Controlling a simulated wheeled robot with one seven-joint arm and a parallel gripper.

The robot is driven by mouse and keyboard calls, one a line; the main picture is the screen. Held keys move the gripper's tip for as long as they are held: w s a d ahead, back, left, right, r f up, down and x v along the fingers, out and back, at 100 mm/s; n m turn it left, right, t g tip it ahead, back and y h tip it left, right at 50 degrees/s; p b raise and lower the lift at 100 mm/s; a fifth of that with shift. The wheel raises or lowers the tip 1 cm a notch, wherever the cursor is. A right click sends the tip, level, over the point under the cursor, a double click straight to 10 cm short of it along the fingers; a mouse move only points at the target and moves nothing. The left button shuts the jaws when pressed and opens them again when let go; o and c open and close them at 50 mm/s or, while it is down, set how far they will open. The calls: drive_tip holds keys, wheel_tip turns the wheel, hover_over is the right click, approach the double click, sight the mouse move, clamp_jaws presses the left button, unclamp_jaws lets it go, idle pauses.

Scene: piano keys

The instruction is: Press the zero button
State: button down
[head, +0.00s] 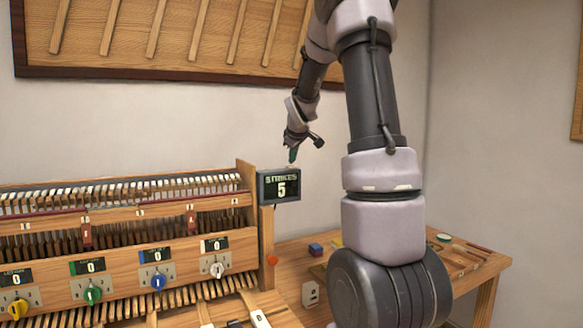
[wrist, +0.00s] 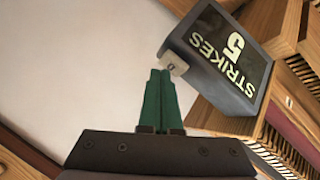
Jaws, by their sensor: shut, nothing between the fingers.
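A dark display box (head: 279,186) reads "STRIKES 5" and stands at the right end of the piano mechanism. It also shows tilted in the wrist view (wrist: 222,55). A small pale button (wrist: 173,69) with a dark mark that looks like a 0 sits on the corner of this box nearest my fingers. My gripper (wrist: 160,72) has green fingers, shut and empty, with their tips close beside the button. I cannot tell whether they touch it. In the head view my gripper (head: 293,155) is just above the box, and the button cannot be made out there.
The wooden mechanism (head: 245,215) has several counters reading 0, with yellow, green (head: 92,295), blue (head: 158,282) and white (head: 217,270) knobs. An orange knob (head: 273,260) is on its right end. A wooden table (head: 470,262) with small items stands right. Bare wall lies behind my gripper.

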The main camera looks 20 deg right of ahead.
sight(293, 166)
drive_tip(key=shift+f, duration=0.45)
idle(0.5)
drive_tip(key=shift+r, duration=0.85)
drive_tip(key=shift+r, duration=2.55)
